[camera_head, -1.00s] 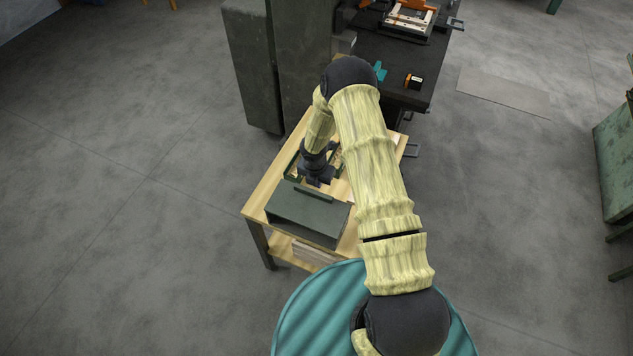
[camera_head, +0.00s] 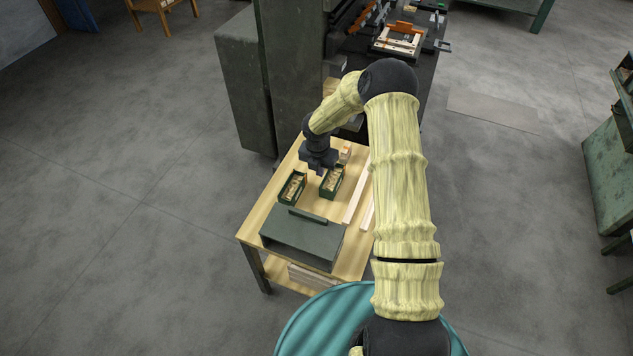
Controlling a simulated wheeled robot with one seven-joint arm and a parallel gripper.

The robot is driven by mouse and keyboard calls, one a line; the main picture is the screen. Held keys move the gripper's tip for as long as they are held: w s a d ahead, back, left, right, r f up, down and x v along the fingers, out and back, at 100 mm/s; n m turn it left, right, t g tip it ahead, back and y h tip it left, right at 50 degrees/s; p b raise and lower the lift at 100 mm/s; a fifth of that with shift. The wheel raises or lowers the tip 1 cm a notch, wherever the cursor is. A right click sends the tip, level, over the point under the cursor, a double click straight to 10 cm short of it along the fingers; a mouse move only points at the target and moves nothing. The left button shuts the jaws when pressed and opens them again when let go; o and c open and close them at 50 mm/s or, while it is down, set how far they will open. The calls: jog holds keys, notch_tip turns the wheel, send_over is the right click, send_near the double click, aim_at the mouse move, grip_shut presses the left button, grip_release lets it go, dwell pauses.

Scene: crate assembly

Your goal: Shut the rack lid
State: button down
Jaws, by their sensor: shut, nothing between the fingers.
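The grey-green rack (camera_head: 301,238) sits at the near end of the wooden table. Its broad flat panel faces up, and a narrow dark green bar (camera_head: 308,216) runs along its far edge. I cannot tell from this view whether the lid is fully shut. My gripper (camera_head: 320,174) is shut and empty. It points down beyond the rack, near the far ends of two small green bins, and is apart from the rack.
Two green bins with small parts, a left one (camera_head: 292,187) and a right one (camera_head: 332,182), stand behind the rack. Pale wooden strips (camera_head: 358,198) lie to the right. A tall dark cabinet (camera_head: 290,70) stands behind the table (camera_head: 262,212) at the left.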

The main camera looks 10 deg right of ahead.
jog(key=shift+r, duration=0.1)
jog(key=s+a+r+m+t+y, duration=0.1)
jog(key=s+r+m, duration=2.2)
jog(key=s+m, duration=0.4)
jog(key=shift+s+r+m, duration=0.15)
jog(key=shift+s+m, duration=0.1)
jog(key=shift+m, duration=0.75)
jog(key=shift+a, duration=0.15)
